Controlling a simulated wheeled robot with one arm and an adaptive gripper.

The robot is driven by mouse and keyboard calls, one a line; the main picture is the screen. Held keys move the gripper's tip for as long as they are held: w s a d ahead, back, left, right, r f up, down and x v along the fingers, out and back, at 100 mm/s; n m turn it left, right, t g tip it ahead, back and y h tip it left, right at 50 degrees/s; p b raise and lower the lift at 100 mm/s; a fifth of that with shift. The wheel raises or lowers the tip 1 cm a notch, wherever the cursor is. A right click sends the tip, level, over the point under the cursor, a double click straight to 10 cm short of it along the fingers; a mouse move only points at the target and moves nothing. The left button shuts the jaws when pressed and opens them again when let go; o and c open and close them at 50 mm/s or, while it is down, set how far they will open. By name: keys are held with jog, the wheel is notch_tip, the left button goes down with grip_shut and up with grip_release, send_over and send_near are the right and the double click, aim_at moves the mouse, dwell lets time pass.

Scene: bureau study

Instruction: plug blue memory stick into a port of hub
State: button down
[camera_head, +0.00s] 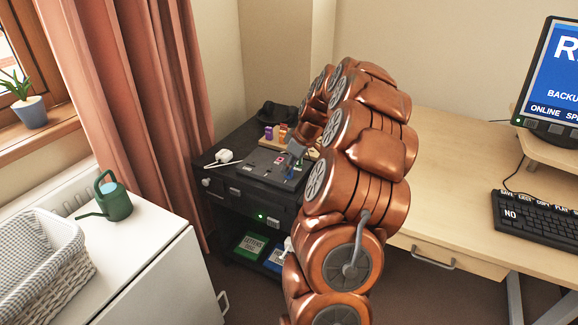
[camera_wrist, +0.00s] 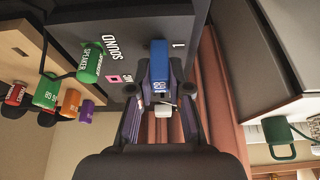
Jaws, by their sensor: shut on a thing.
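The blue memory stick (camera_wrist: 158,60) is between the fingers of my gripper (camera_wrist: 158,90) in the wrist view. My gripper is shut on it, and its far end points at a dark panel (camera_wrist: 115,25) with white lettering, beside a "1". I cannot tell whether its tip touches the panel or is in a port. A pink-framed socket (camera_wrist: 114,78) is left of the stick. In the head view my gripper (camera_head: 294,150) is low over the dark panel (camera_head: 262,163) on the black cabinet. I cannot tell which part of this is the hub.
A green speaker plug (camera_wrist: 90,64) with a black cable is near the panel. Several coloured pieces (camera_wrist: 70,101) stand on a wooden strip beside it. The desk (camera_head: 455,150) is on the right, a green watering can (camera_head: 113,198) left.

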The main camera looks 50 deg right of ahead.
jog(key=c, duration=1)
grip_release()
jog(key=v, duration=1.2)
